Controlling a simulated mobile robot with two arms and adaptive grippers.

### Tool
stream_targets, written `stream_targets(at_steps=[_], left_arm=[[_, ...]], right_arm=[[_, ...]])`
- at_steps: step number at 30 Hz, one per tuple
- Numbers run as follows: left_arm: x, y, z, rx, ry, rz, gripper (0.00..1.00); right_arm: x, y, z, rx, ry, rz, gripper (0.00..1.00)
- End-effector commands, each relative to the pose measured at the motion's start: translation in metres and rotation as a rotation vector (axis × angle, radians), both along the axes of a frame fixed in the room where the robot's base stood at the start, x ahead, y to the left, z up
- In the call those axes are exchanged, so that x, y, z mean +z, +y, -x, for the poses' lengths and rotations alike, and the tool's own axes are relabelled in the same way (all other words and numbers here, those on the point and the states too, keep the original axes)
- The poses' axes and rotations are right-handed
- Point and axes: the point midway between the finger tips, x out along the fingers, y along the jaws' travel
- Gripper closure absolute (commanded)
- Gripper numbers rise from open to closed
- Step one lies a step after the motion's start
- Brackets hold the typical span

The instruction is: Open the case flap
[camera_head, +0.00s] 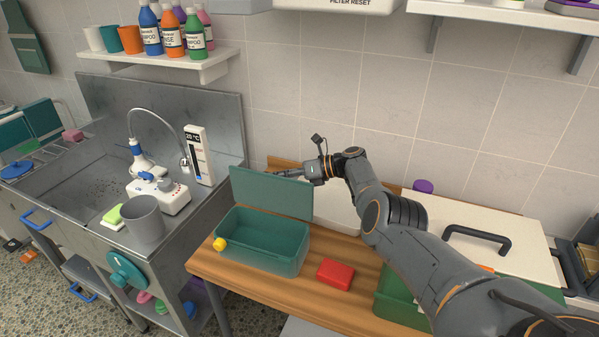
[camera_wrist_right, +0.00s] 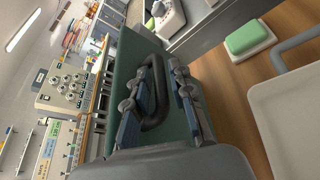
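The teal case (camera_head: 262,262) stands on the wooden table with its top open. Its flap (camera_head: 270,195) stands raised, close to upright, along the back edge. A yellow piece (camera_head: 220,244) sits at the case's front left corner. My right gripper (camera_head: 284,173) is at the flap's top edge, reaching in from the right. In the right wrist view, my right gripper's two fingers (camera_wrist_right: 158,102) are apart, with the flap's dark handle (camera_wrist_right: 157,72) between them. I cannot tell whether they touch it. The green flap face (camera_wrist_right: 134,58) lies behind. My left gripper is out of view.
A red block (camera_head: 335,274) lies right of the case. A green container (camera_head: 398,300) and a pale lid with a black handle (camera_head: 478,240) stand further right, partly behind my arm. A metal sink unit with a grey cup (camera_head: 143,221) is at left.

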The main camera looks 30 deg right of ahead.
Motion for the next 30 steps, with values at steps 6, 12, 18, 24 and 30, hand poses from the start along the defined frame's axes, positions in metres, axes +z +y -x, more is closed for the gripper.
stream_targets(at_steps=[6, 12, 18, 24, 30], left_arm=[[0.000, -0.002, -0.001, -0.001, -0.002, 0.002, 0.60], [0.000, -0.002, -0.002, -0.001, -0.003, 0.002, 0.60], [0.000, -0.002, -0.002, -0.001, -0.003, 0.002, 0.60], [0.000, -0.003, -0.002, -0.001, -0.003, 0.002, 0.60], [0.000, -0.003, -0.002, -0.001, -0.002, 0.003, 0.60]], right_arm=[[0.007, -0.020, 0.015, -0.003, -0.002, 0.004, 0.78], [0.020, -0.055, 0.042, -0.003, -0.001, 0.004, 0.78], [0.030, -0.079, 0.060, 0.000, 0.001, 0.001, 0.78], [0.033, -0.086, 0.067, 0.001, 0.001, -0.001, 0.78], [0.033, -0.087, 0.067, 0.001, 0.001, -0.001, 0.78]])
